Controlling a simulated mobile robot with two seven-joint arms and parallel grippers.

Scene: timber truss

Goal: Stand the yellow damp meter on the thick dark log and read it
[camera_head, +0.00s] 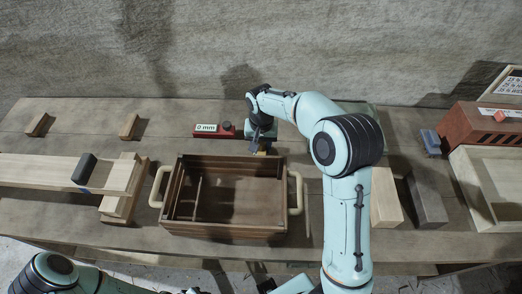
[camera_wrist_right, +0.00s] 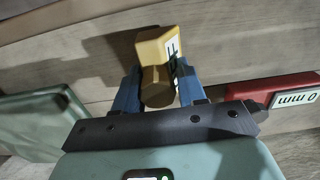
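The yellow damp meter (camera_wrist_right: 155,62), with a white label on one side, sits between the blue fingers of my right gripper (camera_wrist_right: 158,82) in the right wrist view. The fingers press on both its sides. In the head view my right gripper (camera_head: 262,147) is behind the wooden crate, and only a little yellow shows under it. A thick dark grey log (camera_head: 427,203) lies at the right, beside a pale timber and right of my right forearm. My left arm enters at the bottom left; its gripper is out of view.
A wooden crate (camera_head: 228,224) with pale handles stands in the middle. A red gauge (camera_head: 212,130) reading 0 mm lies by the right gripper. Pale planks (camera_head: 50,170) carry a dark block (camera_head: 84,169) at left.

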